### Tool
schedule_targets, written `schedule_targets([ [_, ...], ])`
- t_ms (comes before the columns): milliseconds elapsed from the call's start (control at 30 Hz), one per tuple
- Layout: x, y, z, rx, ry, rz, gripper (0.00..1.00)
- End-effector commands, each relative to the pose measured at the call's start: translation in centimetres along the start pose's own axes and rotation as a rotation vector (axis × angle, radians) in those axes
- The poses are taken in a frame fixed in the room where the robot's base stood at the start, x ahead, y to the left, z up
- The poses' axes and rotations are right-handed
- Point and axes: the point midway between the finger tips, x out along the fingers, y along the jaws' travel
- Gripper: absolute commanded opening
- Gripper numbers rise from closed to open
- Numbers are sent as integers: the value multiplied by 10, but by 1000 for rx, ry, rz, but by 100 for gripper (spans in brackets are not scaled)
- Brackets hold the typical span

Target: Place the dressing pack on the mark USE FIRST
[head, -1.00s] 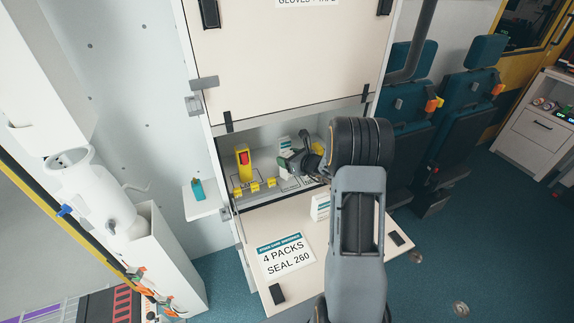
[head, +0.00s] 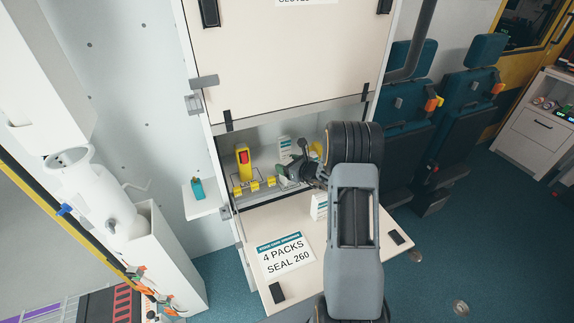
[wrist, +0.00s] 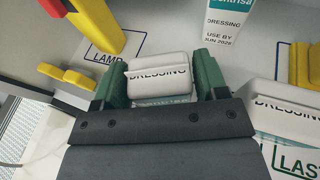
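My gripper (wrist: 162,88) has green fingers pressed against both sides of a white dressing pack (wrist: 158,68), with its DRESSING lettering facing the wrist camera. In the head view my gripper (head: 287,179) is low inside the open locker, right of the yellow lamp (head: 243,165), and mostly hides the held pack. A second dressing pack (wrist: 230,22), marked USE BY JUN 2026, stands upright beyond it. A third pack (wrist: 285,108) is at the right, beside lettering that reads LAST. The words USE FIRST are not readable in either view.
Low yellow clips (head: 254,186) are in front of the lamp. The upper door is above the opening.

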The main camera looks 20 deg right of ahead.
Motion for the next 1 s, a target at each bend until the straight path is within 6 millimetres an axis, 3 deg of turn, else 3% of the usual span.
schedule_targets([
  [167,0,0,0,0,0,0,83],
  [500,-4,0,6,0,0,-1,83],
  [800,-50,-1,3,0,0,-3,83],
  [1000,-70,2,5,-8,2,6,83],
])
